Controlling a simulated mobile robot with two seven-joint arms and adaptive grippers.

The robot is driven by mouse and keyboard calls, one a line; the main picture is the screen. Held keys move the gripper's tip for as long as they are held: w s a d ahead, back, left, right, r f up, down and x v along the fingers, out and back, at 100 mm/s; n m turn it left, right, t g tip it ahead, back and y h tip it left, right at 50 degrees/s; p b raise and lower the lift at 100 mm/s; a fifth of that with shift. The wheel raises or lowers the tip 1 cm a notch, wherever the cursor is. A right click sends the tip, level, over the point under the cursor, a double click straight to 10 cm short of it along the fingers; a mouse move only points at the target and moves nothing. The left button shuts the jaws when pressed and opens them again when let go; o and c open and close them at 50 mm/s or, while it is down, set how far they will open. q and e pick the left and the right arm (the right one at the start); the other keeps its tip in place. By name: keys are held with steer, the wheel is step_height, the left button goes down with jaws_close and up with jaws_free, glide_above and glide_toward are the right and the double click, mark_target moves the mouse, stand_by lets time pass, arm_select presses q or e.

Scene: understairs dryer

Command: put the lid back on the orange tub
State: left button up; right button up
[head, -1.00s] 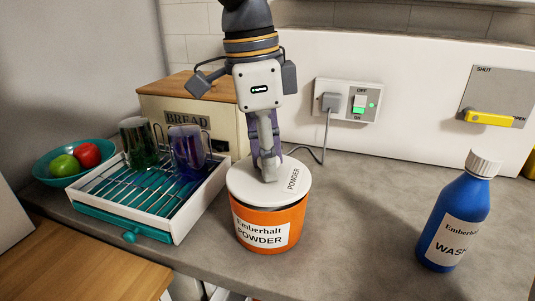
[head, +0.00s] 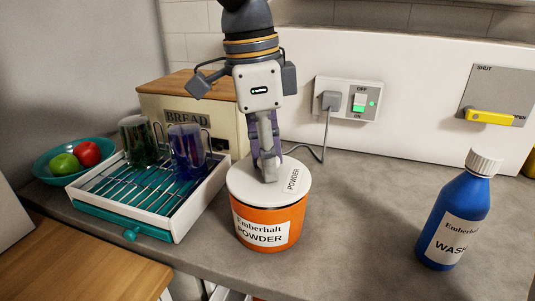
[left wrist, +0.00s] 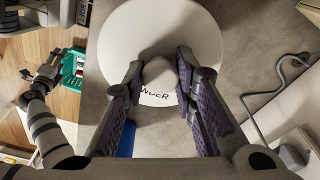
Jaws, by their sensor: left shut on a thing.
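The orange tub (head: 264,228), labelled "Emberhalt POWDER", stands upright on the counter. Its white round lid (head: 246,185) sits level on top of the tub, with no clear gap at the front rim. My left gripper (head: 268,172) points down and is shut on the lid's raised grip at the middle. In the left wrist view the lid (left wrist: 150,30) fills the space beyond the fingers (left wrist: 168,75), and the tub beneath is hidden. My right gripper (left wrist: 45,75) appears at the left of that view, away from the tub; its finger opening is unclear.
A drying rack (head: 185,222) with two glasses stands left of the tub. A fruit bowl (head: 48,176) and bread bin (head: 215,110) are beyond. A blue bottle (head: 460,215) stands at the right. A plugged-in socket (head: 348,98) trails a cable behind. The counter between tub and bottle is clear.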

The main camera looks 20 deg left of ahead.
stand_by(0.3)
arm_select(q)
steer(key=o, duration=1.6)
steer(key=shift+r, duration=3.5)
jaws_close()
